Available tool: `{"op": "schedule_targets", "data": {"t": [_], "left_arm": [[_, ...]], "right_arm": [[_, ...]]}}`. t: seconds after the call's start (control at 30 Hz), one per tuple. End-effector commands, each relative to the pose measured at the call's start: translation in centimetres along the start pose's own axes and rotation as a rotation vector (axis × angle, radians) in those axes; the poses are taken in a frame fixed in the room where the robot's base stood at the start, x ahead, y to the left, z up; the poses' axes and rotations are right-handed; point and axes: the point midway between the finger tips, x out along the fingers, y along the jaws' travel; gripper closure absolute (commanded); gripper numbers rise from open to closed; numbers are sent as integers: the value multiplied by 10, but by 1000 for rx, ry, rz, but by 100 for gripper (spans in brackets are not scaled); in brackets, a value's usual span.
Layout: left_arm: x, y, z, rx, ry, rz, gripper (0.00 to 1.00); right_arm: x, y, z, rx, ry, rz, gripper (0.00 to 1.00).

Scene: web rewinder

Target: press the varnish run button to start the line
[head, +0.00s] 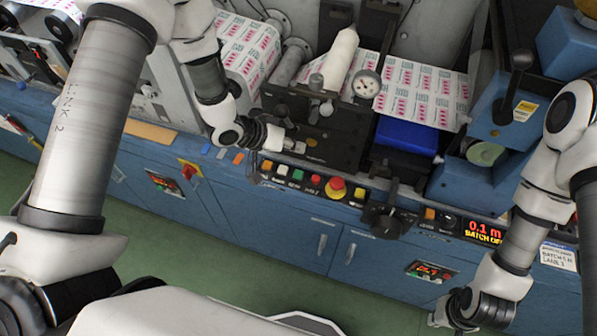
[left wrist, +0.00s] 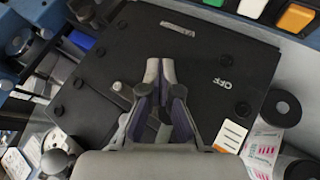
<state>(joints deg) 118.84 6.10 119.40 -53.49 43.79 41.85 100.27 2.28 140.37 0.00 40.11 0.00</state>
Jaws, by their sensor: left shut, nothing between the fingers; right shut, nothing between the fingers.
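A row of coloured buttons runs along the front edge of the machine in the head view: an orange one (head: 266,165), a white one (head: 282,170), a green one (head: 298,175), then more, with a red mushroom button (head: 335,186). I cannot read which is the varnish run button. My left gripper (head: 292,146) is shut and empty, just behind and above this row. In the left wrist view its fingertips (left wrist: 160,70) are over a black plate (left wrist: 205,55) marked OFF, apart from the orange button (left wrist: 297,18). My right gripper (head: 438,318) is shut and empty, low at the right.
A dial gauge (head: 366,84), a black knob (head: 389,216) and a blue block (head: 407,136) stand right of the left gripper. A lit red display (head: 484,231) is near my right arm. Green floor (head: 230,268) lies clear before the blue cabinets.

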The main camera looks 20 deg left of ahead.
Motion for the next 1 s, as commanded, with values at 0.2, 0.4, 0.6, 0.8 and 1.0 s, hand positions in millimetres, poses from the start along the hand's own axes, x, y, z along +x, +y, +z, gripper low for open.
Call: {"op": "schedule_targets", "data": {"t": [0.2,0.4,0.6,0.8,1.0], "left_arm": [[10,-7,5,1,5,0,100],[30,-22,21,0,3,0,100],[50,-36,35,0,2,0,100],[61,-44,44,1,2,0,100],[61,-45,44,1,2,0,100]], "right_arm": [[13,0,0,0,0,0,100],[42,0,0,0,0,0,100],[68,0,0,0,-1,0,100],[76,1,0,0,0,0,100],[75,1,0,0,0,0,100]]}}
